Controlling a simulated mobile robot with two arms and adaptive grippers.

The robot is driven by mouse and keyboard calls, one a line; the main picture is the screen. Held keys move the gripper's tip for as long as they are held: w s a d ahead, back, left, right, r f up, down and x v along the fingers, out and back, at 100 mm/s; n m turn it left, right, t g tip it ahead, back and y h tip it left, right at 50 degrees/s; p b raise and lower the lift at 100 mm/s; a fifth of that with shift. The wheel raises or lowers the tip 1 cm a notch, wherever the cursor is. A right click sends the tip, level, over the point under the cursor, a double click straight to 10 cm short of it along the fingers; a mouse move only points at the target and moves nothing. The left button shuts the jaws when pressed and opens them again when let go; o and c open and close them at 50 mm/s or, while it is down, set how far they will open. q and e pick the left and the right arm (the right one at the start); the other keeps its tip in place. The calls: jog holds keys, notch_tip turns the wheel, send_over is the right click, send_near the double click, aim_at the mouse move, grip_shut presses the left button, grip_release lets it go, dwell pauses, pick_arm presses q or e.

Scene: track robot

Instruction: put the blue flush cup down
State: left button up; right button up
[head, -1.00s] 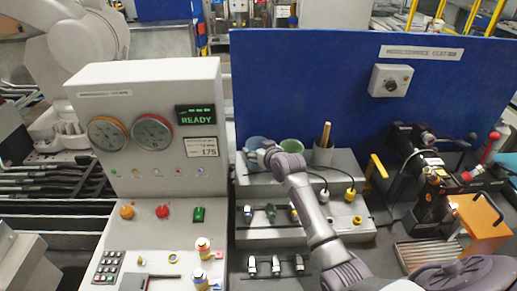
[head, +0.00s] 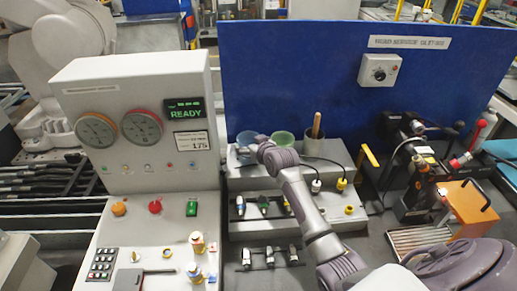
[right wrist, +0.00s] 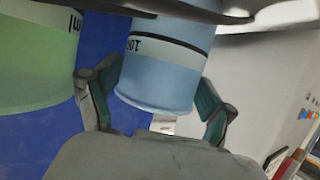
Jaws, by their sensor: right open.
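The blue flush cup (head: 246,137) is at the left end of the grey stepped rack's top (head: 235,182) in the head view, partly hidden by my right gripper (head: 247,152). In the right wrist view the blue cup (right wrist: 160,75) is between the two fingers of my right gripper (right wrist: 155,105). The fingers are open on either side of it. Its dark band and part of its lettering show. Whether its base touches the rack is hidden. My left gripper is not in view.
A green cup (head: 283,139) stands just right of the blue one; it also shows in the right wrist view (right wrist: 35,65). A grey pot with a wooden handle (head: 316,128) is further right. A blue panel (head: 290,75) rises behind, and a gauge console (head: 130,150) stands left.

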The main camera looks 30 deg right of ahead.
jog(key=b+v, duration=0.1)
jog(key=v, duration=1)
jog(key=shift+b, duration=0.4)
jog(key=shift+s+f, duration=0.1)
